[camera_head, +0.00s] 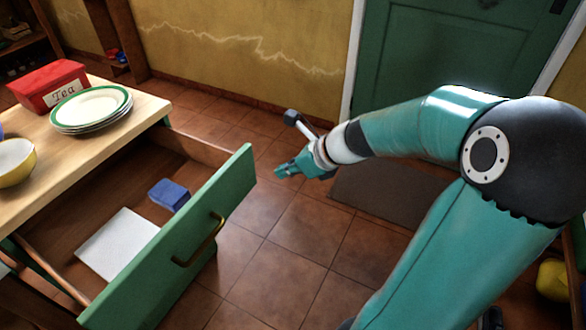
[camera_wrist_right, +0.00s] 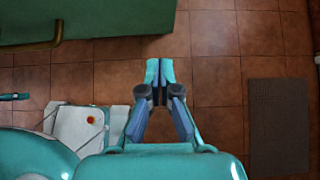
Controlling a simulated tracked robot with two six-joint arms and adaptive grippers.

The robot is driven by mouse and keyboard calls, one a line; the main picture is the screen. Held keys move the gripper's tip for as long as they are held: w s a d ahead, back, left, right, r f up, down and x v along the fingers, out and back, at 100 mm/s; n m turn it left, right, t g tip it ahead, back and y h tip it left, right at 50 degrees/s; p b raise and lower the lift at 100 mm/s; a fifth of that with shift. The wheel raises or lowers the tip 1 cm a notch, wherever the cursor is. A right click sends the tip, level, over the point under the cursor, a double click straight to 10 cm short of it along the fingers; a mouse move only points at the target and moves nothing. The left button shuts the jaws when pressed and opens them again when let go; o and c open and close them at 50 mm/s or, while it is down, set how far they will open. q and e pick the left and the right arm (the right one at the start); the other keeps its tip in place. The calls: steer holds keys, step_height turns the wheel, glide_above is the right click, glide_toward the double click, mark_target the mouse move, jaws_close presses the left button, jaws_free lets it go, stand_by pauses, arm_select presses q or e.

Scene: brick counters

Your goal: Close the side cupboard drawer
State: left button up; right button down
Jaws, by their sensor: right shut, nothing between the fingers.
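The side cupboard drawer (camera_head: 170,250) stands pulled out at the left of the head view. Its green front has a brass handle (camera_head: 200,241), and a blue box (camera_head: 168,195) and a white flat item (camera_head: 118,245) lie inside. My right gripper (camera_head: 279,172) is shut and empty, in the air to the right of the drawer front's far end and apart from it. In the right wrist view its fingertips (camera_wrist_right: 159,72) meet, and the green drawer front (camera_wrist_right: 110,18) with part of the handle (camera_wrist_right: 50,38) shows at the upper left. My left gripper is not in view.
The wooden counter (camera_head: 150,106) above the drawer holds a red tea tin (camera_head: 48,88), stacked plates (camera_head: 91,108) and a yellow bowl (camera_head: 16,162). A dark mat (camera_head: 385,200) lies before a green door (camera_head: 440,50). Tiled floor before the drawer is clear.

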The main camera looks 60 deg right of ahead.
mark_target(250, 173)
steer(key=w+f, duration=0.1)
steer(key=w, duration=0.1)
steer(key=w+f, duration=0.1)
steer(key=w, duration=0.1)
steer(key=w+f+b, duration=0.1)
steer(key=w, duration=0.1)
steer(key=shift+w+a+f, duration=0.2)
steer(key=shift+a+f, duration=0.1)
steer(key=shift+w, duration=0.6)
